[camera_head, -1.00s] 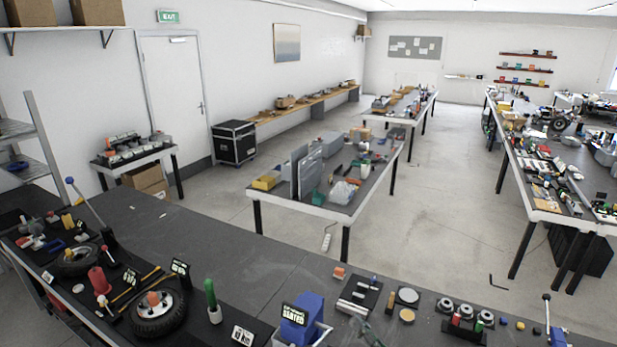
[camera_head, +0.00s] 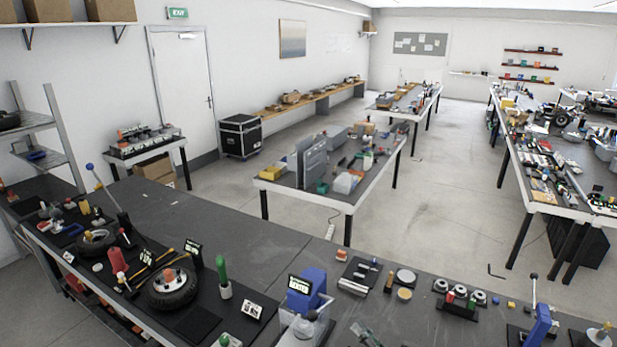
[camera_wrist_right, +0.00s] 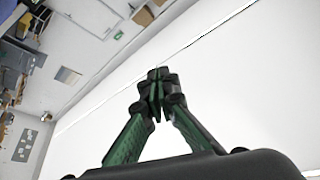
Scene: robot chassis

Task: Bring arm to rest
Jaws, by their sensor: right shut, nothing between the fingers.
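My right gripper (camera_wrist_right: 158,82) shows in the right wrist view with its green and black fingers brought together at the tips. Nothing is between them. Behind it are the white ceiling and wall, with the room turned on its side. In the head view only a small part of the right gripper (camera_head: 364,333) shows at the bottom edge, in front of the dark workbench (camera_head: 262,240). The rest of the right arm is out of view. My left gripper is not in view.
On the workbench stand a wheel (camera_head: 172,288), a green-handled tool (camera_head: 222,275), a blue device (camera_head: 306,288) and a block with round sockets (camera_head: 458,297). A blue-knobbed lever (camera_head: 101,183) rises at the left. A bare stretch of bench lies behind the wheel.

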